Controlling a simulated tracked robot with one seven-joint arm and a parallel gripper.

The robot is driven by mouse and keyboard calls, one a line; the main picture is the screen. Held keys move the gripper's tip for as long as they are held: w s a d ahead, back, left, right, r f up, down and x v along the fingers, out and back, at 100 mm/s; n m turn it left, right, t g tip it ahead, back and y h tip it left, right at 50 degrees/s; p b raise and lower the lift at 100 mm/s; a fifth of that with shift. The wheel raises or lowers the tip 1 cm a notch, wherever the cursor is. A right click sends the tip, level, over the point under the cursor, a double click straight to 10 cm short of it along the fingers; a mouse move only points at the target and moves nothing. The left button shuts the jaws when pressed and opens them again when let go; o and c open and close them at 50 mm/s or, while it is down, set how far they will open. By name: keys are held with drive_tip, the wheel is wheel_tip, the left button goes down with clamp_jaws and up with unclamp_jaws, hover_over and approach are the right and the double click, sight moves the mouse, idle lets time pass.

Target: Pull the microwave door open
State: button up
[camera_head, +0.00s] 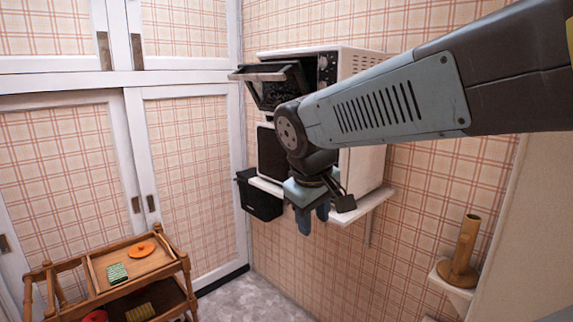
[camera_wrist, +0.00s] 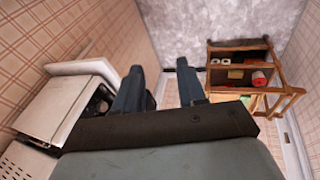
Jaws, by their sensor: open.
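Two white appliances are stacked on a wall shelf in the head view. The lower one, which looks like the microwave (camera_head: 271,153), has a black front, and my arm hides much of it. The upper, oven-like one (camera_head: 359,62) has knobs, and its dark door (camera_head: 275,87) hangs tilted outward, partly open. I cannot tell whether the lower door is shut. My gripper (camera_head: 313,220) points down, open and empty, in front of the shelf and below the lower front. Its two spread fingers also show in the wrist view (camera_wrist: 160,72), with a white appliance (camera_wrist: 62,110) to their left.
The white shelf (camera_head: 365,206) juts out beside my gripper. A black bin-like box (camera_head: 260,199) hangs left of it. A wooden trolley (camera_head: 110,283) with small items stands lower left. Tall white-framed cupboards line the left. A wooden stand (camera_head: 463,255) is at right. Some floor (camera_head: 250,298) is clear.

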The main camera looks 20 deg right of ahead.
drive_tip(key=w+d+n+g+h, duration=0.1)
drive_tip(key=w+d+n+h, duration=0.2)
drive_tip(key=w+n+h, duration=0.55)
drive_tip(key=w+d+n+h, duration=0.25)
drive_tip(key=w+n, duration=0.25)
drive_tip(key=w, duration=0.6)
drive_tip(key=w+a+f+n+t+h, duration=0.1)
drive_tip(key=w+a+n+t+h, duration=0.25)
drive_tip(key=w+n, duration=0.4)
drive_tip(key=w+d, duration=0.2)
drive_tip(key=d, duration=0.2)
drive_tip(key=w+d+m, duration=0.1)
drive_tip(key=w+d, duration=0.1)
drive_tip(key=d, duration=0.2)
drive_tip(key=w+d+m, duration=0.1)
drive_tip(key=w+d, duration=0.1)
drive_tip(key=d, duration=0.2)
drive_tip(key=shift+w+d+f, duration=0.15)
drive_tip(key=shift+w, duration=0.05)
clamp_jaws()
